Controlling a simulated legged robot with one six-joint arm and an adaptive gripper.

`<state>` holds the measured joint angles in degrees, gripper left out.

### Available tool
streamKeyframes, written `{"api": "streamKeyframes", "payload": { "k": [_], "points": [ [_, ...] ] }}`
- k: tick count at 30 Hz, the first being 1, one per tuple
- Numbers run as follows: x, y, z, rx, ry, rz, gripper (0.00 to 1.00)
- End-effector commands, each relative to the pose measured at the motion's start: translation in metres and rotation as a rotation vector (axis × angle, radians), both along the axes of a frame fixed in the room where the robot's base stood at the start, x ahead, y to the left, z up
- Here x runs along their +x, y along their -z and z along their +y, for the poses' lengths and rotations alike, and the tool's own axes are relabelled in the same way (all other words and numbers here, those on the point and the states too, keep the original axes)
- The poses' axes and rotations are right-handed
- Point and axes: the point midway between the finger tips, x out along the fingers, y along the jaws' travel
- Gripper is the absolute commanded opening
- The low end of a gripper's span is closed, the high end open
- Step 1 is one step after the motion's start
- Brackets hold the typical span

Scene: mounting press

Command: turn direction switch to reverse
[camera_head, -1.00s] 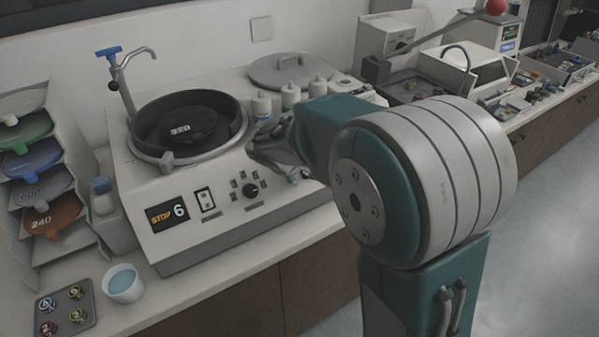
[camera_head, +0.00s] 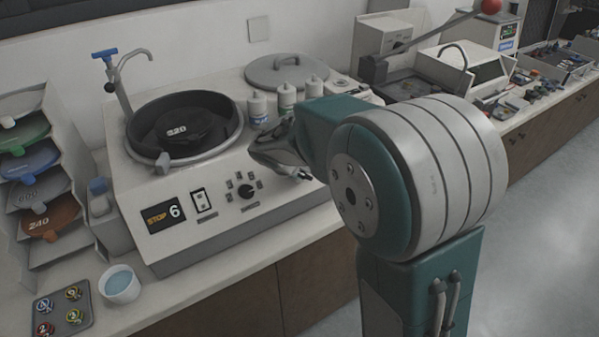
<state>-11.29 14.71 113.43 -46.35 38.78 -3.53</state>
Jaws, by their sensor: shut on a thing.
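The grinding machine (camera_head: 160,222) has a sloped front panel. Its display (camera_head: 163,215) reads STOP 6. A white rocker switch (camera_head: 204,201) and a black round knob (camera_head: 246,192) ringed by small icons sit right of the display. My gripper (camera_head: 290,170) is at the right part of this panel, right of the knob. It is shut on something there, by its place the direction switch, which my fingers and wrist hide. I cannot see which way that switch points.
A black bowl with a 320 disc (camera_head: 186,131) and a tap (camera_head: 122,75) stand above the panel. White bottles (camera_head: 258,108) stand behind my gripper. A blue-filled cup (camera_head: 119,284) and a tray of samples (camera_head: 62,309) are at the front left.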

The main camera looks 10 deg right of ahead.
Motion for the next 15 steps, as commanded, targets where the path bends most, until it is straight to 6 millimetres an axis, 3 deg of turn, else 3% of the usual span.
{"api": "streamKeyframes", "payload": {
  "k": [15],
  "points": [
    [0.0041,-0.0007,-0.0029,0.174,0.133,0.054,0.0]
  ]
}}
